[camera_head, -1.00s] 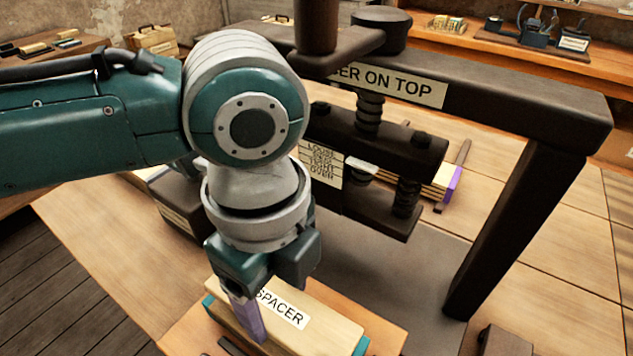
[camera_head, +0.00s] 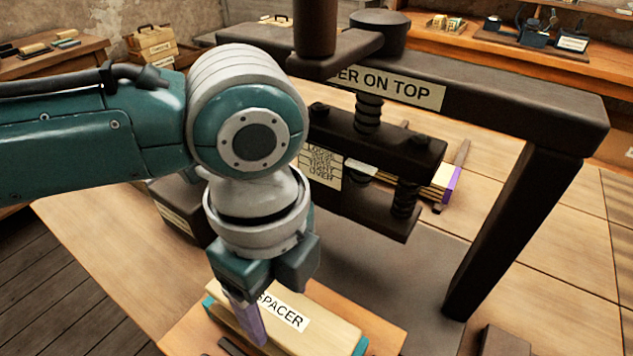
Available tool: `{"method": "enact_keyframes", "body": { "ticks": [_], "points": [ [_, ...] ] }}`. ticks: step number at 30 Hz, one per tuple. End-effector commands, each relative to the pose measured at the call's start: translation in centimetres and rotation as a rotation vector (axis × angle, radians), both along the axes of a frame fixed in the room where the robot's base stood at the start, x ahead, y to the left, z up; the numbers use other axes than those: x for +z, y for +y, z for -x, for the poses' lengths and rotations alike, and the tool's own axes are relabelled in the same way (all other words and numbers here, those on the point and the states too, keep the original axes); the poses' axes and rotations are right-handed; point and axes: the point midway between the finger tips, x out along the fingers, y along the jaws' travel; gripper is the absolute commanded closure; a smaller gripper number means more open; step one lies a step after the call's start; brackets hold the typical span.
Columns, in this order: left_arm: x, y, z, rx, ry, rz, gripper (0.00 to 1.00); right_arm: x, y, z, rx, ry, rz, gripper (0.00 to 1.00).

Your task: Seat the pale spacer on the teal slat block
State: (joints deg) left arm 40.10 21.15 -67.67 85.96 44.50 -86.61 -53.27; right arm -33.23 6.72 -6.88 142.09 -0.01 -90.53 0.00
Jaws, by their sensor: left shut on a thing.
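The pale spacer (camera_head: 335,337) is a light wooden block with a white "SPACER" label on its top. It lies over the teal slat block (camera_head: 361,346), of which only teal ends show at the spacer's left and right. I cannot tell whether the two touch. My left gripper (camera_head: 250,318) reaches down from above and is shut on the spacer near its left end. One purple-tipped finger shows on the near side; the far finger is hidden. My right gripper is not in view.
A dark press frame (camera_head: 500,215) with a crossbeam and platen (camera_head: 385,140) stands behind the spacer, with a dark base plate (camera_head: 435,260). A purple-ended slat stack (camera_head: 449,183) lies beyond the press. An orange-brown board (camera_head: 390,338) lies under the blocks.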

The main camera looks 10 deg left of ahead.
Motion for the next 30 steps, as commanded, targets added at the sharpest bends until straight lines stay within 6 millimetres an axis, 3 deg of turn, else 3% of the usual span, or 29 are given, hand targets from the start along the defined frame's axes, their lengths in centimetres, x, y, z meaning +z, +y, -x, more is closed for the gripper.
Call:
{"method": "enact_keyframes", "body": {
  "ticks": [25,26,30],
  "points": [
    [-1.8,0.0,0.0,-0.001,0.0,0.0,0.91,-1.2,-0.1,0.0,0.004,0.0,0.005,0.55],
    [-1.7,0.0,0.0,-0.001,-0.001,0.0,0.29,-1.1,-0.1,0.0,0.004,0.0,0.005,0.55],
    [-1.7,0.0,0.0,-0.001,0.0,0.0,0.13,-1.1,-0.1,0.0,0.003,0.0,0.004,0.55]
  ]
}}
